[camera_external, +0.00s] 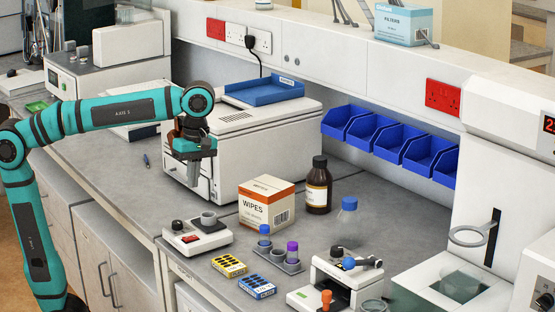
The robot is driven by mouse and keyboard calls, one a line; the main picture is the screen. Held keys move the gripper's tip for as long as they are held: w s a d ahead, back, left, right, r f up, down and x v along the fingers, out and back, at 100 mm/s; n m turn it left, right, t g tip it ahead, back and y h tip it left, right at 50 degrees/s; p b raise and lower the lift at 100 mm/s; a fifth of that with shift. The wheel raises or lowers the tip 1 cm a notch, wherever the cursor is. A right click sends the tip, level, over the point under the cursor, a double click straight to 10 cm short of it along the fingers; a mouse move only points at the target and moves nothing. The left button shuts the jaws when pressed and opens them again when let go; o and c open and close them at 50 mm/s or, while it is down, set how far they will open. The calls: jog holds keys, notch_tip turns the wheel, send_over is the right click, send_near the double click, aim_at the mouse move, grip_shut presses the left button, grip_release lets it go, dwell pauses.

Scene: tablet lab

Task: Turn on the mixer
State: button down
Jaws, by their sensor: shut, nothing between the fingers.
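The mixer (197,238) appears to be the small white unit near the front edge of the bench, left of the wipes box. I cannot tell which way the switch is set. My gripper (193,172) hangs pointing down in front of the large white instrument, above and behind the mixer and apart from it. It is shut and empty; its fingertips are small and hard to make out against the instrument.
The large white instrument (270,145) with a blue tray (264,91) stands just behind my gripper. The wipes box (267,204) and a brown bottle (318,188) are right of the mixer. Reagent boxes (229,265) lie before them. The bench at left is mostly clear.

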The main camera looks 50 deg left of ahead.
aim_at(186, 238)
jog(key=shift+s, duration=0.7)
jog(key=f, duration=0.4)
jog(key=s+f, duration=0.1)
jog(key=f, duration=0.9)
jog(key=shift+s, duration=0.4)
